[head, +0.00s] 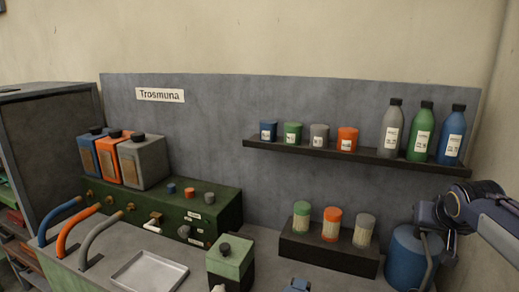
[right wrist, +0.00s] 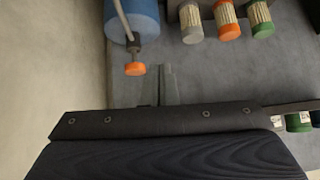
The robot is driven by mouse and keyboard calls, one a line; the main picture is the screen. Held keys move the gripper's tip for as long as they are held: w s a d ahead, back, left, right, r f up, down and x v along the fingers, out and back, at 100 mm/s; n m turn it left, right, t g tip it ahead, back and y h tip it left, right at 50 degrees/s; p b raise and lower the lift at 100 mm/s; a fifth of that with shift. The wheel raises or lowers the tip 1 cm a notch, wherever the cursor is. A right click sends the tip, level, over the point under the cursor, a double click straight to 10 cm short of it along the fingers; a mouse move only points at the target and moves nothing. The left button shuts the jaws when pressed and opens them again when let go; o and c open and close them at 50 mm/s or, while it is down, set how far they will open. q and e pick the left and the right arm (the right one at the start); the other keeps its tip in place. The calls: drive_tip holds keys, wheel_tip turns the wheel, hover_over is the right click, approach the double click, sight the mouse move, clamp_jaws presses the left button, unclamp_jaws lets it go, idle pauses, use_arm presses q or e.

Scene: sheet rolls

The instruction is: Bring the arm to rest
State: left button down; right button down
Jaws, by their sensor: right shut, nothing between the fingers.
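My right arm (head: 485,208) comes in from the right edge in the head view, raised in front of the wall. Its wrist is above and beside a blue tank (head: 405,258). In the right wrist view the grey fingers of my right gripper (right wrist: 160,86) are together, with nothing held. They appear just below an orange knob (right wrist: 135,69) on a grey pipe, in front of the grey panel. Whether they touch anything is not clear.
A dark shelf (head: 330,155) holds several small tins and tall bottles. Below, a block (head: 310,248) carries three lidded jars. A green box (head: 155,212) with knobs bears three canisters. A metal tray (head: 148,272) and a green can (head: 230,262) stand on the bench.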

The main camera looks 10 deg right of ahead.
drive_tip(key=s+a+f+n+g+y, duration=0.1)
drive_tip(key=s+a+f, duration=0.5)
drive_tip(key=s+a, duration=0.6)
drive_tip(key=s+a+f+n+g+y, duration=0.1)
drive_tip(key=s+a+f+n+y, duration=0.2)
drive_tip(key=s+a+f+y, duration=0.3)
drive_tip(key=s+a+f, duration=0.1)
drive_tip(key=s+a, duration=0.4)
drive_tip(key=a, duration=0.2)
drive_tip(key=shift+s+a+y, duration=0.15)
drive_tip(key=shift+s+y, duration=0.15)
drive_tip(key=shift+s, duration=0.1)
